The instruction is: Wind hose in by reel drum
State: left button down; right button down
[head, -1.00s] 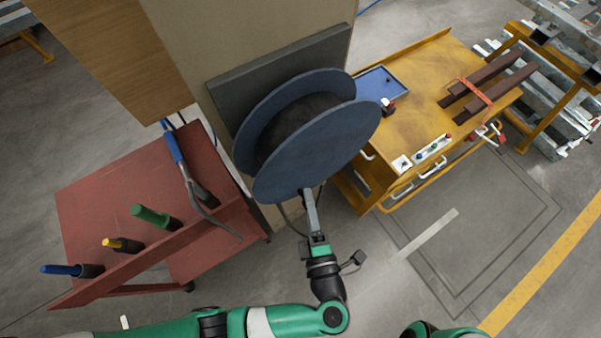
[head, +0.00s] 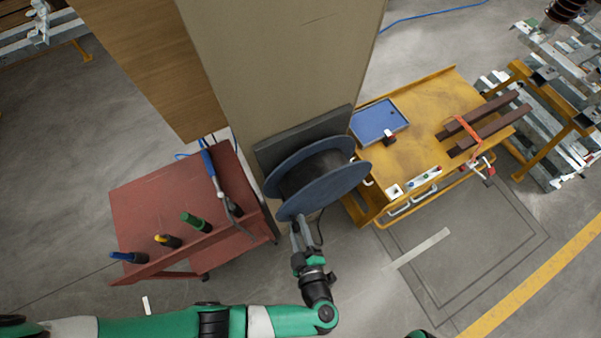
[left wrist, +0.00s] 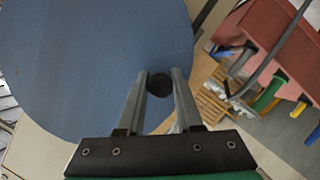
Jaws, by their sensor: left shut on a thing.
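The reel drum (head: 325,193) has two blue-grey round flanges and a dark wound middle; it is mounted on a dark plate (head: 292,140) on the pillar. The near flange also fills the upper left of the left wrist view (left wrist: 75,65). My left gripper (head: 297,226) is at the lower edge of that flange. In the left wrist view its fingers (left wrist: 159,88) are shut on a round black knob (left wrist: 159,84) in front of the flange. A thin dark hose (head: 319,232) hangs below the drum; its end is hidden. My right gripper is out of view.
A red trolley (head: 160,195) with several coloured-handled tools stands left of the drum. A yellow cart (head: 425,115) with a blue tray (head: 379,121) and brown bars stands right. The beige pillar (head: 270,60) is behind. The floor at lower right is open.

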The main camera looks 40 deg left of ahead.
pick_arm(q)
jog(key=shift+r+p, duration=0.4)
jog(key=c, duration=0.6)
grip_release()
jog(key=shift+s, duration=0.1)
jog(key=v, duration=1.1)
jog(key=shift+s+d+r, duration=0.1)
jog(key=shift+d+r, duration=0.05)
jog(key=shift+d, duration=0.1)
